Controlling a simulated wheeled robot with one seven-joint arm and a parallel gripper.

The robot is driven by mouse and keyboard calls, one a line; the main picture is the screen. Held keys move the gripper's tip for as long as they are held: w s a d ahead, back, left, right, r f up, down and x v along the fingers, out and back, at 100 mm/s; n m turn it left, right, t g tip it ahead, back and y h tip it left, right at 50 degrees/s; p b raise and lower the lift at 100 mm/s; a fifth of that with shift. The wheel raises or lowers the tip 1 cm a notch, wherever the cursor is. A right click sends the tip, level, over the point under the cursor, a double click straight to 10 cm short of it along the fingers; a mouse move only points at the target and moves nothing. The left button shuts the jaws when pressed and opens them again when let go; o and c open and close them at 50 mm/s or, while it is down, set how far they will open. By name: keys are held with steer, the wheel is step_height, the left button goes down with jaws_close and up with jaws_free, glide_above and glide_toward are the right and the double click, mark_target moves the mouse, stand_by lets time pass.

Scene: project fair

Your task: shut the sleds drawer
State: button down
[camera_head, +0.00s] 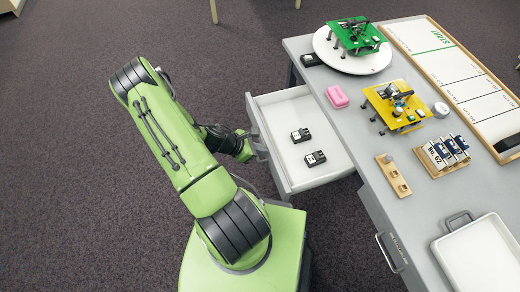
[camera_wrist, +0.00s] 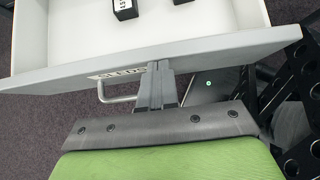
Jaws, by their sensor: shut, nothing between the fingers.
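The sleds drawer (camera_head: 326,176) stands pulled out from the left side of the grey table. Two small black boxes (camera_head: 315,158) lie on its white floor. In the wrist view the drawer front (camera_wrist: 215,49) crosses the picture, with a "SLEDS" label and a metal bar handle (camera_wrist: 117,98) below it. My gripper (camera_head: 249,142) is at the outer face of the drawer front. In the wrist view its shut fingers (camera_wrist: 158,70) reach the front's edge beside the handle, with nothing between them. I cannot tell whether they touch the front.
The grey table (camera_head: 350,88) carries a white round plate (camera_head: 352,65) with a green model, a yellow model (camera_head: 394,103), a pink block (camera_head: 337,97) and a white tray (camera_head: 480,255). A second, shut drawer handle (camera_head: 386,252) is nearer. Carpet (camera_head: 60,150) left of the drawer is clear.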

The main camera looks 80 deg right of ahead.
steer(key=s+d+p, duration=0.1)
steer(key=s+d, duration=0.4)
steer(key=s, duration=0.5)
steer(key=s+d+p, duration=0.2)
steer(key=s+d, duration=0.4)
steer(key=s, duration=0.3)
steer(key=shift+s+d, duration=0.3)
steer(key=shift+s, duration=0.1)
steer(key=shift+w, duration=0.1)
